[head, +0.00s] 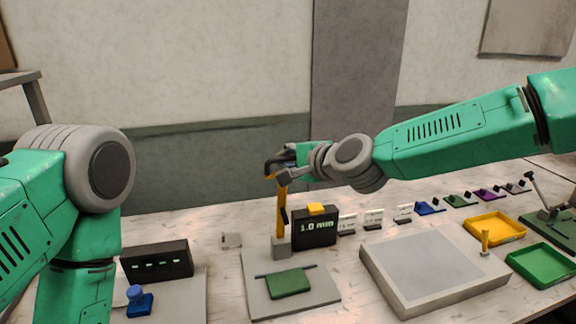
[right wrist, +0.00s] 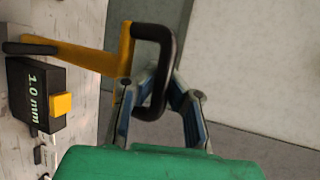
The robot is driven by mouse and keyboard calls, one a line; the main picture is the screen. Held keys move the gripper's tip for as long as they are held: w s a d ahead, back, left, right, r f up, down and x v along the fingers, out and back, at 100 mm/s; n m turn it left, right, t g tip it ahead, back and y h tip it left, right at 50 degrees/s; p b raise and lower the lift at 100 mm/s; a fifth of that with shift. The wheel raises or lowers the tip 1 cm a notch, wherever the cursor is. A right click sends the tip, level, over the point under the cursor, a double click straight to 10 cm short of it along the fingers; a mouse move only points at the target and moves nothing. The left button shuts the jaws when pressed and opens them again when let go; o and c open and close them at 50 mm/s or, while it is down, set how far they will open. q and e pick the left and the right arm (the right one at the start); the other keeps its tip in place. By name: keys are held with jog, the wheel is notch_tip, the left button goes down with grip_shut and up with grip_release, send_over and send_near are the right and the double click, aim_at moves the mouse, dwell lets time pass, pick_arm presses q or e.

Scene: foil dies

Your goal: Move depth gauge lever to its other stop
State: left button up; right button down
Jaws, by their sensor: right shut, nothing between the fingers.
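The depth gauge has a black display box (head: 316,229) reading "1.0 mm", with a yellow block on top. Beside it a yellow post or lever (head: 282,212) rises nearly upright from a grey block. A black loop handle (right wrist: 168,60) at its upper end shows in the right wrist view. My right gripper (head: 282,173) is at the top of the yellow lever. The handle partly hides the fingertips. My left gripper is out of view.
A grey plate with a green piece (head: 288,283) lies in front of the gauge. A black box (head: 156,261) and blue stamp (head: 139,301) are at left. A grey slab (head: 430,265), yellow tray (head: 495,228) and green tray (head: 543,264) fill the right.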

jog(key=shift+a+r, duration=0.25)
jog(key=shift+r, duration=0.2)
jog(key=c, duration=1.9)
grip_release()
jog(key=o, duration=0.3)
jog(key=shift+s+a, duration=0.1)
jog(key=shift+o, duration=0.2)
jog(key=shift+s+a, duration=0.1)
jog(key=shift+s, duration=0.1)
jog(key=shift+w+f, duration=0.15)
jog(key=shift+s+d, duration=0.25)
jog(key=shift+d, duration=0.1)
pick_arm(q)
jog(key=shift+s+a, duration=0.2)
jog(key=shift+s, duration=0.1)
pick_arm(e)
jog(key=v, duration=1.1)
jog(key=shift+s+r, duration=0.2)
